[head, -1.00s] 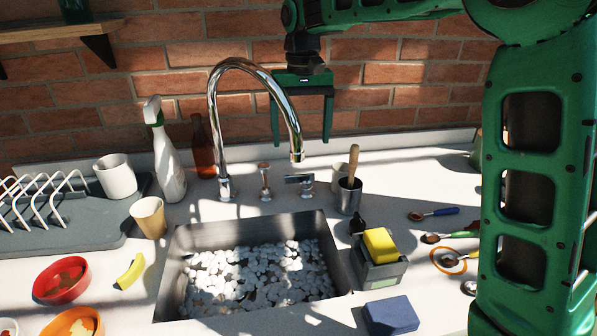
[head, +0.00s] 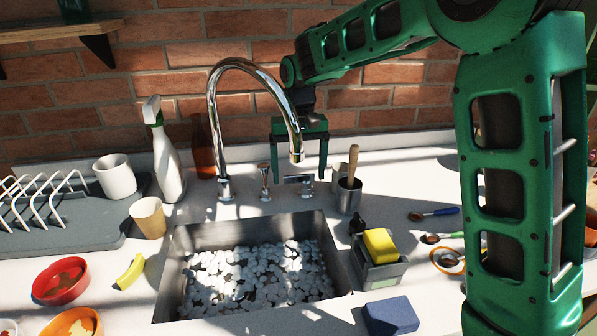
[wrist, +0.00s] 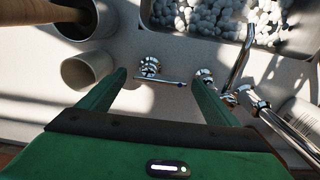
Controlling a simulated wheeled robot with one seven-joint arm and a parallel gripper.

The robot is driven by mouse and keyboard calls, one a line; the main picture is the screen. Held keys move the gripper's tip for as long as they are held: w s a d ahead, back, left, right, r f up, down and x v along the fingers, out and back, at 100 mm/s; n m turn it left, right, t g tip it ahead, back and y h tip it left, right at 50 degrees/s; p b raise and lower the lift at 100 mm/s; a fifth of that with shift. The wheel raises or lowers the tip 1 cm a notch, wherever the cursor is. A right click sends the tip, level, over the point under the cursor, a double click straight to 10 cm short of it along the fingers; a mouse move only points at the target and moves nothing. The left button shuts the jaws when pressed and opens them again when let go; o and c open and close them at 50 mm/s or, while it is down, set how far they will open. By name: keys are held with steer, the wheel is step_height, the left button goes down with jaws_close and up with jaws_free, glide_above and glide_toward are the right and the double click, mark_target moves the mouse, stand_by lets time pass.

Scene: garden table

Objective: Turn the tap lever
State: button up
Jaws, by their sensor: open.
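The chrome tap lever (head: 298,178) stands on the counter to the right of the tall curved chrome tap (head: 214,125). In the wrist view the lever (wrist: 160,79) lies crosswise, its handle pointing right from a round base. My gripper (head: 298,178) is open and points down at the lever from behind the tap's spout. In the wrist view, my gripper's (wrist: 158,82) two green fingers stand on either side of the lever, with nothing held. I cannot tell whether a finger touches it. The spout partly hides my gripper in the head view.
The sink (head: 180,245) holds many white pebbles. A metal cup (head: 349,198) with a wooden-handled tool stands close to the right of the lever. A second chrome fitting (head: 264,183) stands to its left. A spray bottle (head: 166,165) and brick wall bound the area.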

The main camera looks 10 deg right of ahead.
steer(key=c, duration=1.1)
steer(key=shift+o, duration=0.2)
steer(key=n, duration=0.4)
steer(key=shift+s+n, duration=0.3)
steer(key=shift+s, duration=0.1)
steer(key=n, duration=0.4)
steer(key=shift+s+d+n, duration=0.35)
steer(key=shift+n, duration=0.05)
steer(key=o, duration=1.1)
steer(key=shift+c, duration=0.2)
